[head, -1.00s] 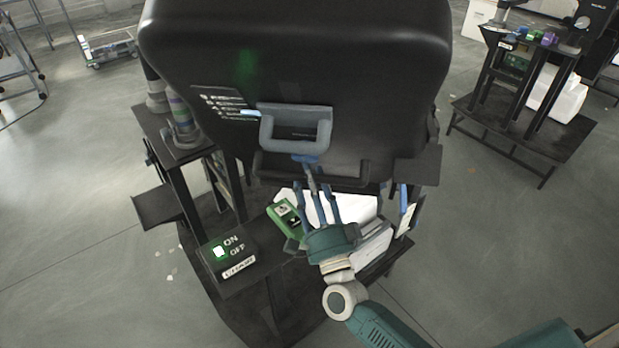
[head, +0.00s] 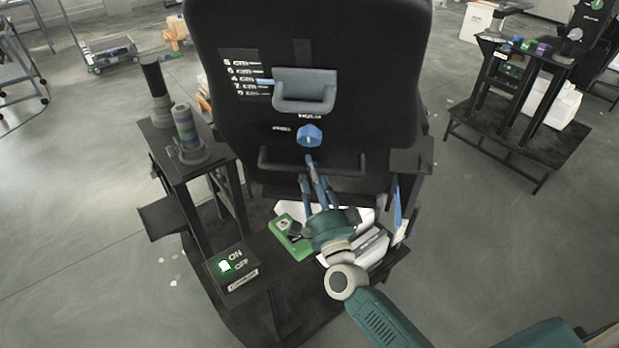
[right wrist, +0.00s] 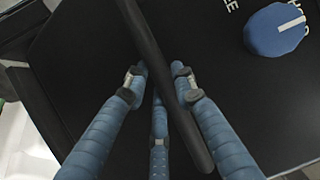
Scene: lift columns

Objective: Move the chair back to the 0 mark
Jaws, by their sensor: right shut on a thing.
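The chair is a large black panel-like back (head: 350,60) in the middle of the head view. It carries a grey handle (head: 304,104), a blue knob (head: 309,136) and a black bar (head: 270,163) below. A printed cm scale (head: 240,75) is on its left, with a light blue pointer (head: 265,81) near the middle line, which seems to read 4. My right gripper (head: 312,165) is at the bar, its blue fingers shut around it. In the right wrist view the bar (right wrist: 160,55) runs between the fingers, with the knob (right wrist: 275,30) at upper right. My left gripper is out of view.
A black side stand (head: 165,150) with ringed posts is at left. An ON/OFF box (head: 232,268) with a lit switch is below it. A green item (head: 290,238) and white boxes (head: 370,245) lie near my wrist. Another black stand (head: 500,120) is at right. Floor is open on both sides.

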